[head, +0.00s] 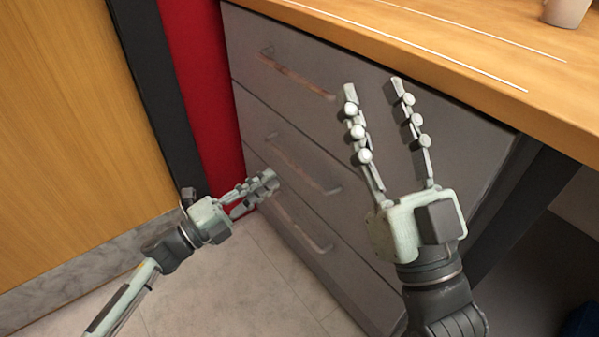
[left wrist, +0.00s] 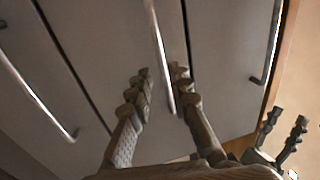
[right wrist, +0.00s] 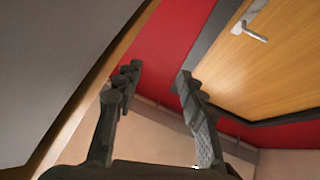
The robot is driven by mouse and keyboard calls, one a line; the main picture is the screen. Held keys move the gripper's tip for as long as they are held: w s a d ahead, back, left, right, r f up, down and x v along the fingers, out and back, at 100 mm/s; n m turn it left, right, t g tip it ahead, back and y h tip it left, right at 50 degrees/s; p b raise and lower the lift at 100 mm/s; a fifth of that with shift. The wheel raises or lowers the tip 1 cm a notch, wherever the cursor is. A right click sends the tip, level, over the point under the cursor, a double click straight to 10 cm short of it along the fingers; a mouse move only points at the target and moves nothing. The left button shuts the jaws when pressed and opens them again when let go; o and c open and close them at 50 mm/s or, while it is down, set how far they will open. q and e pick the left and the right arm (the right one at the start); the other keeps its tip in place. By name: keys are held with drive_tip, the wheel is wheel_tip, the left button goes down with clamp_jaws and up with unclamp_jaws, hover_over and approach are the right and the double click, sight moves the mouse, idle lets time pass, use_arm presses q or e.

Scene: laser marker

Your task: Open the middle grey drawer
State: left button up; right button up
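The grey cabinet has three drawers with bar handles, and all look shut. The middle grey drawer (head: 350,203) has a slanting handle (head: 306,165). My left gripper (head: 268,184) is in front of the cabinet, near the left ends of the middle and bottom handles. In the left wrist view, its fingers (left wrist: 162,72) are parted, with the middle handle (left wrist: 157,45) running between them. I cannot tell whether they touch it. My right gripper (head: 372,88) is open and empty, raised in front of the cabinet; its parted fingers also show in the right wrist view (right wrist: 157,70).
A wooden desktop (head: 440,55) overhangs the cabinet, with a cup (head: 566,12) at its far right. A red wall strip (head: 203,90) and a wooden door (head: 70,110) stand to the left. The pale tiled floor (head: 230,285) is clear.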

sight(292, 162)
use_arm(q)
drive_tip(key=x, duration=0.7)
drive_tip(key=shift+w+d+r, duration=0.15)
drive_tip(key=shift+d, duration=0.05)
drive_tip(key=shift+c, duration=0.5)
clamp_jaws()
